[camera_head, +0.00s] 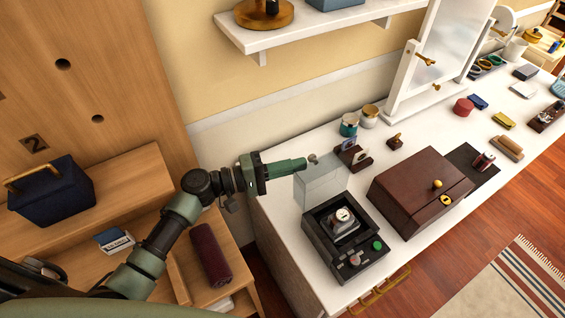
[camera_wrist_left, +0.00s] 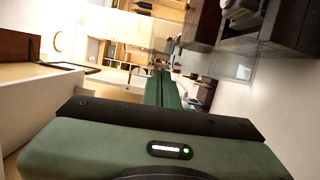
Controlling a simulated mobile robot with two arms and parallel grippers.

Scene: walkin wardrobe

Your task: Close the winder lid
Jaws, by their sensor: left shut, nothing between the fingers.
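The winder (camera_head: 345,240) is a black box on the white counter with a watch on a cushion inside and a green button on its front. Its clear lid (camera_head: 322,182) stands open, raised at the box's back edge. My left gripper (camera_head: 303,163) is shut and empty, at the lid's top edge on its left side, close to a small round knob. I cannot tell whether it touches the lid. In the left wrist view the shut green fingers (camera_wrist_left: 164,88) point away, with the clear lid (camera_wrist_left: 235,64) to their right. My right gripper is not in view.
A brown wooden box (camera_head: 420,190) stands right of the winder. Small jars (camera_head: 349,124) and a dark brown holder (camera_head: 354,156) stand behind the lid. A white framed mirror (camera_head: 440,50) is at the back. A white shelf (camera_head: 310,30) hangs above.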

